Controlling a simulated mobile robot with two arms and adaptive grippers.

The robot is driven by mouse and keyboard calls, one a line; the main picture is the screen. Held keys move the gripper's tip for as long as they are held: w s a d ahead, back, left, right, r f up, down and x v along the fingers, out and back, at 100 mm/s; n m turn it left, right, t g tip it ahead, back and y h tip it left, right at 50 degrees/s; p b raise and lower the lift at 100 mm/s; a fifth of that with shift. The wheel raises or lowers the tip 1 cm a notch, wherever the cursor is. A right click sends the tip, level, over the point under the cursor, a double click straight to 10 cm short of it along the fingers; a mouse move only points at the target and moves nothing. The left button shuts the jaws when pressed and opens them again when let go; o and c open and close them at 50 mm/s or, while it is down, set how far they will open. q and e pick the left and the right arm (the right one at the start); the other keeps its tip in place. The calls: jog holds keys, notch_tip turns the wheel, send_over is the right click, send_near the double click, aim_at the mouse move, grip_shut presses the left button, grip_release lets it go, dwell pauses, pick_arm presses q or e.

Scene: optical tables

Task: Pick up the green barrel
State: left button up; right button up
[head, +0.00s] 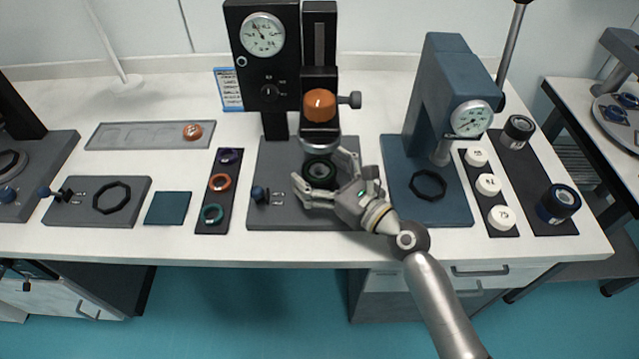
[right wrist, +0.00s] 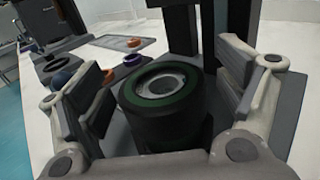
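The green barrel (head: 320,172) is a short dark cylinder with a green ring around its pale, hollow top. It stands upright on the grey base of the black press, below the orange-capped ram. My right gripper (head: 317,178) is around it, one finger on each side. In the right wrist view the barrel (right wrist: 165,105) sits between the two finger pads, with a visible gap at each side. The right gripper is open. The barrel's lower part is partly hidden by the gripper in the head view. My left gripper is not seen.
The black press column (head: 268,75) rises just behind the barrel. A blue press (head: 430,130) stands to the right, near my right arm. A dark strip (head: 207,226) with coloured rings lies left. Dark barrels (head: 558,203) stand on a mat at the far right.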

jog(key=c, duration=1.1)
jog(key=shift+r, duration=0.1)
jog(key=shift+r+p, duration=0.8)
jog(key=shift+r, duration=1.05)
jog(key=b+v, duration=0.3)
jog(key=v, duration=1.5)
jog(key=shift+b, duration=0.4)
